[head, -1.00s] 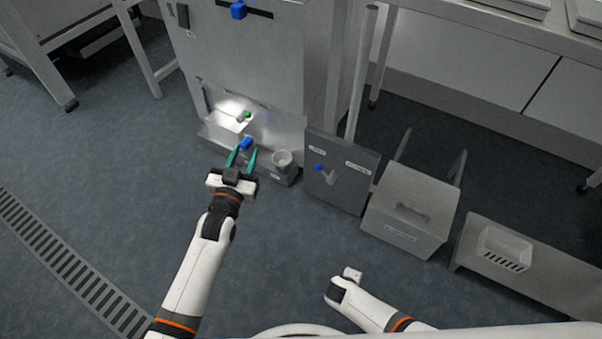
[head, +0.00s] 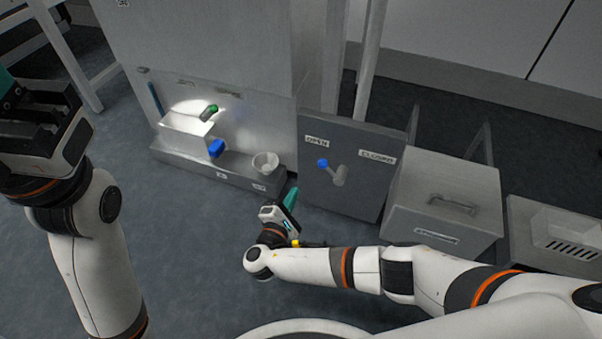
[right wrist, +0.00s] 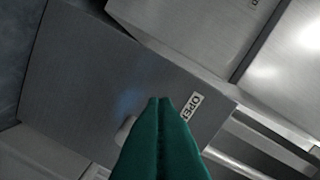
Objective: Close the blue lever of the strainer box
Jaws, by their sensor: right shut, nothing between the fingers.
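The lever's blue knob (head: 323,163) is on a dark grey panel (head: 356,133), on the side of the OPEN label (head: 317,142). Its grey arm slopes down to a pivot (head: 341,177), and the CLOSED label (head: 377,157) is to the right. My right gripper (head: 292,195) is shut and empty, left of and below the knob, apart from it in the head view. In the right wrist view its green fingertips (right wrist: 160,101) are together before the panel, near the OPEN label (right wrist: 192,106) and a blurred blue patch. My left gripper (head: 6,82) is at the left edge, its fingertips out of frame.
A machine with a lit ledge (head: 186,127), a blue block (head: 216,148) and a white cup (head: 265,163) stands left of the panel. A lidded grey bin (head: 441,235) is close on its right, then a slotted white basket (head: 568,232). Floor in front is clear.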

